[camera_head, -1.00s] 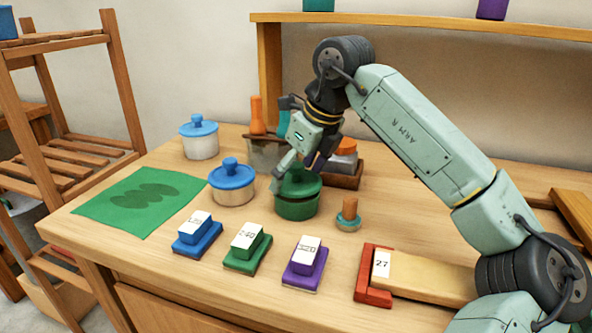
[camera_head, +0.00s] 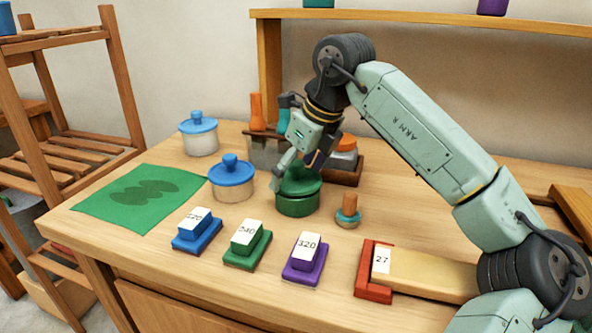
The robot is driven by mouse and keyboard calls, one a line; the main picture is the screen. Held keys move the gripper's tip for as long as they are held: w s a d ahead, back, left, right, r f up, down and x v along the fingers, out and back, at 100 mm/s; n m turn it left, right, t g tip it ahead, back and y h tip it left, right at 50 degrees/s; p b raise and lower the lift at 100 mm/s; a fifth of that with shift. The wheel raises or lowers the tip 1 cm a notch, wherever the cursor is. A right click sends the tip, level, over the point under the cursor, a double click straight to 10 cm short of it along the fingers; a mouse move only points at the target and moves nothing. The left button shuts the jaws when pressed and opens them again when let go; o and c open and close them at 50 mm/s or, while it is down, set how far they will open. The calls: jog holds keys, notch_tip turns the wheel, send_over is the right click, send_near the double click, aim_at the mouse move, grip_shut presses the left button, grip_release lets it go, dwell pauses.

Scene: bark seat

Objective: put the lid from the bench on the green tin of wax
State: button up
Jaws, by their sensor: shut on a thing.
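The green tin (camera_head: 297,205) stands upright on the bench, right of a tin with a blue lid. The green lid (camera_head: 303,185) is at the top of the tin. My gripper (camera_head: 300,168) points down over the tin and is shut on the lid's upper part. I cannot tell whether the lid is fully seated on the rim.
Two blue-lidded tins (camera_head: 232,178) (camera_head: 199,135) stand left of the green tin. A small wooden-handled tool (camera_head: 348,210) stands close on its right. Blue, green and purple labelled blocks (camera_head: 305,258) line the front. A green mat (camera_head: 140,198) lies at left.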

jog(key=shift+f+b, duration=0.3)
jog(key=shift+f, duration=0.2)
jog(key=o, duration=1)
jog(key=shift+r, duration=0.15)
jog(key=shift+r+p, duration=2.7)
jog(key=shift+r, duration=0.7)
